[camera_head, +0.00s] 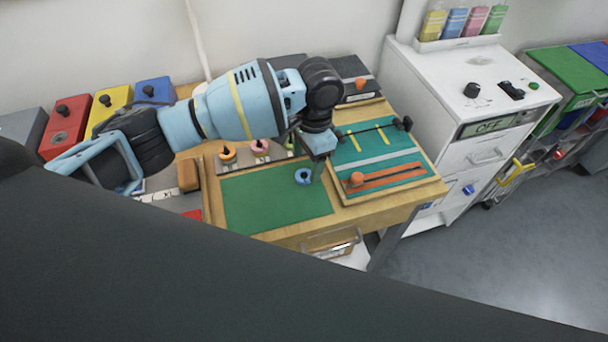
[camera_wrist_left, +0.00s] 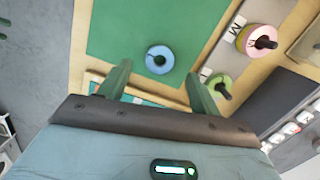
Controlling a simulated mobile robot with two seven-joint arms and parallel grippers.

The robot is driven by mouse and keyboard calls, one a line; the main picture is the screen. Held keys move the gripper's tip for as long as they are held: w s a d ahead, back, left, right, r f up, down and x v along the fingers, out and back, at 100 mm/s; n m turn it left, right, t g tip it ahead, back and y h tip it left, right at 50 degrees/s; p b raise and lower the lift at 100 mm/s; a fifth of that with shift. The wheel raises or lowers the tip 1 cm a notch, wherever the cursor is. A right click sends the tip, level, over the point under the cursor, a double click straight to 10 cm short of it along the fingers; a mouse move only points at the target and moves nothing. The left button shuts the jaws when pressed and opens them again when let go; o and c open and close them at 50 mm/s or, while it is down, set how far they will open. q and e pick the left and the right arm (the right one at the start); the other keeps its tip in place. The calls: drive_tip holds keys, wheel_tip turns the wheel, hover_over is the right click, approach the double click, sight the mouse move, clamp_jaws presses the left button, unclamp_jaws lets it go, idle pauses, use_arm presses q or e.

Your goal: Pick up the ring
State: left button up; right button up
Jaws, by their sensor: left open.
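A blue ring (camera_head: 303,176) lies flat on the green mat (camera_head: 262,203), near the mat's right edge. It also shows in the left wrist view (camera_wrist_left: 160,59), just beyond and between my fingertips. My left gripper (camera_head: 312,168) is over the right part of the mat, right by the ring in the head view. In the left wrist view its two green fingers (camera_wrist_left: 160,78) are spread with nothing between them. Other rings, an orange one (camera_head: 227,154) and a pink one (camera_head: 259,146), sit on pegs at the mat's back edge. My right gripper is not in view.
A teal board (camera_head: 381,165) with an orange-handled strip and a black bar stands right of the mat. Red (camera_head: 66,130), yellow (camera_head: 107,103) and blue (camera_head: 154,91) boxes line the back left. A white cabinet (camera_head: 470,75) is at the right. The mat's middle is clear.

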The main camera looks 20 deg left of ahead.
sight(303, 178)
use_arm(q)
wheel_tip(303, 178, down, 3)
drive_tip(key=shift+s+a+f, duration=0.15)
drive_tip(key=shift+f, duration=0.05)
drive_tip(key=c, duration=1)
